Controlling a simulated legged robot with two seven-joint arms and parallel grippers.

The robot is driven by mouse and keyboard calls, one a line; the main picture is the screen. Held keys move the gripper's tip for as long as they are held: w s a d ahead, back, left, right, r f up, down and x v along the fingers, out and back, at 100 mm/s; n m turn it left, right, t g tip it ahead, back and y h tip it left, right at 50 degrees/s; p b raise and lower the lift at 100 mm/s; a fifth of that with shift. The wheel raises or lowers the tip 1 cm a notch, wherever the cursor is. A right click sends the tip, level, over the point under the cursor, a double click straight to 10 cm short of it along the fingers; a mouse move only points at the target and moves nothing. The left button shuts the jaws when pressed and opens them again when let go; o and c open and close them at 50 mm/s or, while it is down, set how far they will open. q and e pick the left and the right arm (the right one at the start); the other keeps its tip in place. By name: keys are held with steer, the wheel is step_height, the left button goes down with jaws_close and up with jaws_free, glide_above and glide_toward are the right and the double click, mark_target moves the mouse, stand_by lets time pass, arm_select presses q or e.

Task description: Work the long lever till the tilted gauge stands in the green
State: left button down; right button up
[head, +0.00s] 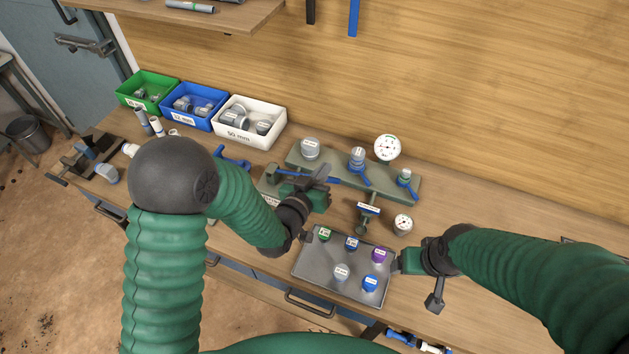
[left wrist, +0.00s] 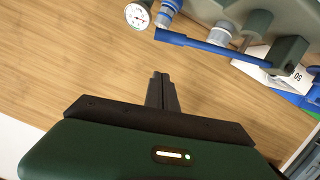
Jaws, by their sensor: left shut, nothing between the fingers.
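The green manifold (head: 405,190) stands on the bench with several blue-handled valves. The long blue lever (left wrist: 212,48) runs along it in the left wrist view. A small round gauge (head: 403,223) stands tilted at the manifold's front right; its needle is too small to read. A larger white gauge (head: 387,148) stands behind. My left gripper (head: 322,174) is shut and empty in front of the manifold's left part; its fingertips (left wrist: 161,78) are apart from the lever in the wrist view. My right gripper (head: 397,263) is by the tray's right edge; its jaw opening is unclear.
A grey tray (head: 318,265) with several coloured caps lies in front of the manifold. Green (head: 128,98), blue (head: 169,111) and white (head: 224,127) bins of parts stand at the back left. A vise (head: 85,155) is at the far left.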

arm_select(q)
steer(key=f, duration=0.4)
steer(key=shift+d, duration=0.35)
steer(key=shift+d, duration=0.1)
